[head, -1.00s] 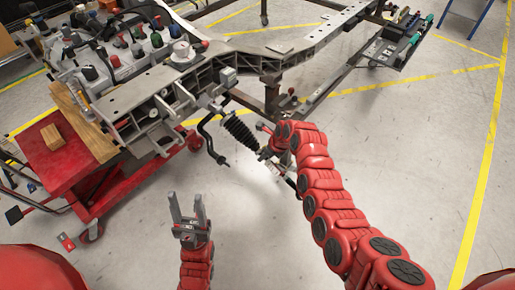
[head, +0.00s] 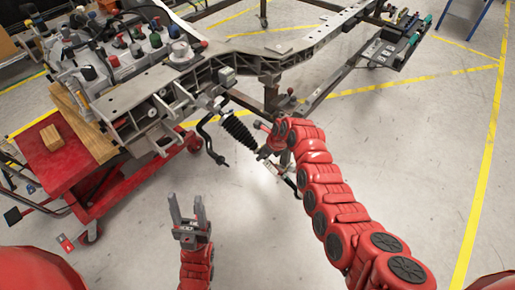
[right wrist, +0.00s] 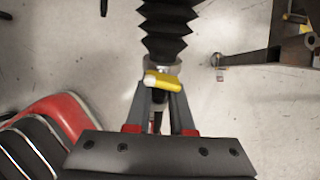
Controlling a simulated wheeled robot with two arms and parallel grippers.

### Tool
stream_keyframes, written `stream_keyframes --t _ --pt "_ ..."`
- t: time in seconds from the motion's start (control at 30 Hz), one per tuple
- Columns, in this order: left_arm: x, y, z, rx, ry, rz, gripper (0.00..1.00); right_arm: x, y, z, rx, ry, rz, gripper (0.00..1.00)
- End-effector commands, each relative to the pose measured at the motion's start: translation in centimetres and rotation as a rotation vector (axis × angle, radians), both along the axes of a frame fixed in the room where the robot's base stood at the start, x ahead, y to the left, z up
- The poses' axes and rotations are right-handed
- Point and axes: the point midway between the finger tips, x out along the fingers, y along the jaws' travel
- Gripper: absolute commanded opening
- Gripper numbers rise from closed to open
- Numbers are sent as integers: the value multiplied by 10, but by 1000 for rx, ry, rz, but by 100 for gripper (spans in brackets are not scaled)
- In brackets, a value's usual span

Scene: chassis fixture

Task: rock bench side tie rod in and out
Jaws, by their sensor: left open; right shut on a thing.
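The bench side tie rod hangs from the steering gear under the chassis frame, with a black ribbed bellows (head: 238,130) and a thin rod sloping down to the right. My right gripper (head: 268,153) is at the outer end of the bellows, partly hidden by my arm. In the right wrist view the bellows (right wrist: 167,30) ends in a grey collar, and the rod (right wrist: 157,121) runs between my right gripper's fingers (right wrist: 161,98), which are shut on it. A small yellow piece (right wrist: 163,82) lies across at the fingertips. My left gripper (head: 188,210) is open and empty, pointing up over the floor.
The grey chassis frame (head: 240,68) spans the top of the head view on dark stands. A red cart (head: 75,178) with wood blocks stands at the left. A bent black bar (head: 210,143) hangs left of the bellows. Floor between my arms is clear.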

Motion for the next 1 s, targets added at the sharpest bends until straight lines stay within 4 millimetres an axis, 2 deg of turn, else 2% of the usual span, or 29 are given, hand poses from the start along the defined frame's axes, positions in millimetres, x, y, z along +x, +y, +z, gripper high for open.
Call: stream_keyframes --t 0.33,1.0 --pt "0 0 4 0 0 0 50 3 4 7 11 -19 2 0" --pt "0 0 12 0 0 0 50 0 -1 7 10 -17 2 0"
